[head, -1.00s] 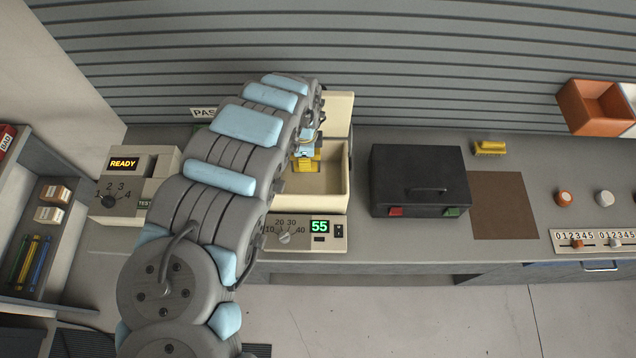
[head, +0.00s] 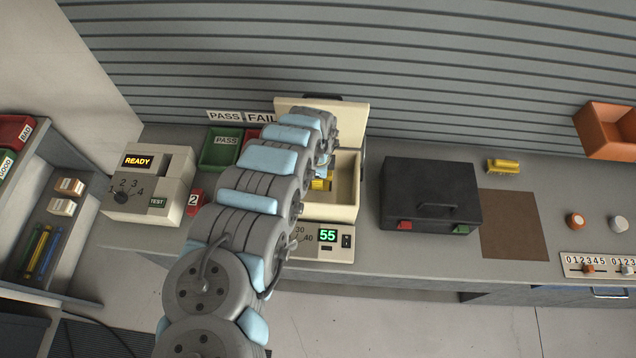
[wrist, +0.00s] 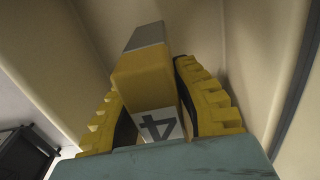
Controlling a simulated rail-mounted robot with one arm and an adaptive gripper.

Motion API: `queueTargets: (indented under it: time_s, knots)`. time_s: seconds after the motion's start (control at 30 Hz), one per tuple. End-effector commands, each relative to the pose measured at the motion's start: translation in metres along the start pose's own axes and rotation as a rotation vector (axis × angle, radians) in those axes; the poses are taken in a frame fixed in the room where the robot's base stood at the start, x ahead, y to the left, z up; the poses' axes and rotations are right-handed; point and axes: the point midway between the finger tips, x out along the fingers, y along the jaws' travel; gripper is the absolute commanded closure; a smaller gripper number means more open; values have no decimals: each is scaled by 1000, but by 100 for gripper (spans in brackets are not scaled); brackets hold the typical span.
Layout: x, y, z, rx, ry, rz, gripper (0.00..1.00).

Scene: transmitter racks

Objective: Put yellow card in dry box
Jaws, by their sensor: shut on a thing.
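The dry box (head: 346,197) is a cream open-topped box with its lid raised at the back and a green 55 on its front panel. My gripper (head: 320,184) is inside the box opening, partly hidden by my arm in the head view. In the wrist view my gripper (wrist: 158,105) has its yellow ribbed fingers shut on the yellow card (wrist: 143,78). The card has a grey end and a white label marked 4. Cream box walls surround it. I cannot tell whether the card touches the box floor.
A black case (head: 430,190) stands right of the box. Green PASS tray (head: 220,150) and READY tester (head: 150,185) are to its left. A yellow brush (head: 503,166) and brown mat (head: 515,225) lie farther right. A shelf (head: 50,225) at far left holds several coloured cards.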

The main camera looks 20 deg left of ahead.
Motion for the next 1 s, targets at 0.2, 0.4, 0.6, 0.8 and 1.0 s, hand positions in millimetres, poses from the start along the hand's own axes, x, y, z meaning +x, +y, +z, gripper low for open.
queueTargets:
  time_s: [0.2,0.4,0.6,0.8,1.0]
  knots:
    - [17,0,-2,2,2,-1,100]
    - [30,1,0,0,0,0,100]
    - [32,0,1,0,-2,0,100]
    - [34,0,1,0,-2,0,100]
    - [35,0,1,0,-2,0,52]
